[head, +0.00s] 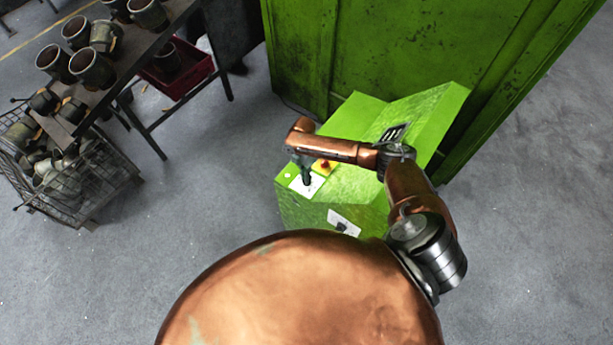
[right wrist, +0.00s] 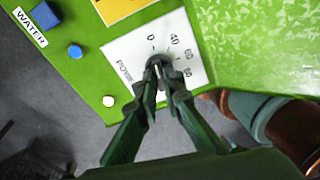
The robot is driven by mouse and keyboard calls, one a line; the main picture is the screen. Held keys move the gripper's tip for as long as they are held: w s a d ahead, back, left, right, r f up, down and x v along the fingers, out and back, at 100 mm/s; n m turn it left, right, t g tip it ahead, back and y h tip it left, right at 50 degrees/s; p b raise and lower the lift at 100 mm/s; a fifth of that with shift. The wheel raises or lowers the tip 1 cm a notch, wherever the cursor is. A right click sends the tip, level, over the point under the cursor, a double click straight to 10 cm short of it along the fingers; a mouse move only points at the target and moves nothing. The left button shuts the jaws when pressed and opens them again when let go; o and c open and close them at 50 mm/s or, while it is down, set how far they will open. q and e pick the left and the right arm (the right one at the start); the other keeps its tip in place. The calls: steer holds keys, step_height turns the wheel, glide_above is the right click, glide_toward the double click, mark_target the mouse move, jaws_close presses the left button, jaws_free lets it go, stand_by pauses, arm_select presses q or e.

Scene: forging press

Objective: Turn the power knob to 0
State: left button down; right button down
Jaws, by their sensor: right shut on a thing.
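The power dial is a white plate (right wrist: 185,37) on the green control box (head: 360,185), with a scale reading 0, 40, 60 and 80 and the word POWER at its left. The plate also shows in the head view (head: 313,186). My right gripper (right wrist: 158,72) comes down over the middle of the plate, its dark fingers shut on the power knob. The fingers hide most of the knob, so I cannot tell where it points. In the head view my right gripper (head: 305,176) is above the plate. My left gripper is not in view.
A red button (head: 325,165) on yellow is close beside the plate. A green press cabinet (head: 400,50) stands behind. A table with metal cups (head: 92,70) is at left.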

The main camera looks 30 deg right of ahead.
steer(key=shift+w+d+r, duration=0.25)
steer(key=shift+w+d, duration=0.1)
steer(key=c, duration=2.5)
jaws_free()
steer(key=o, duration=0.4)
steer(key=shift+f, duration=0.2)
steer(key=shift+s+a, duration=0.1)
steer(key=shift+a, duration=0.05)
steer(key=shift+s, duration=0.1)
steer(key=r, duration=0.4)
steer(key=w+r, duration=0.1)
steer(key=r, duration=0.3)
steer(key=w+r, duration=0.1)
steer(key=r, duration=0.3)
steer(key=shift+w+d, duration=0.1)
steer(key=shift+d, duration=0.2)
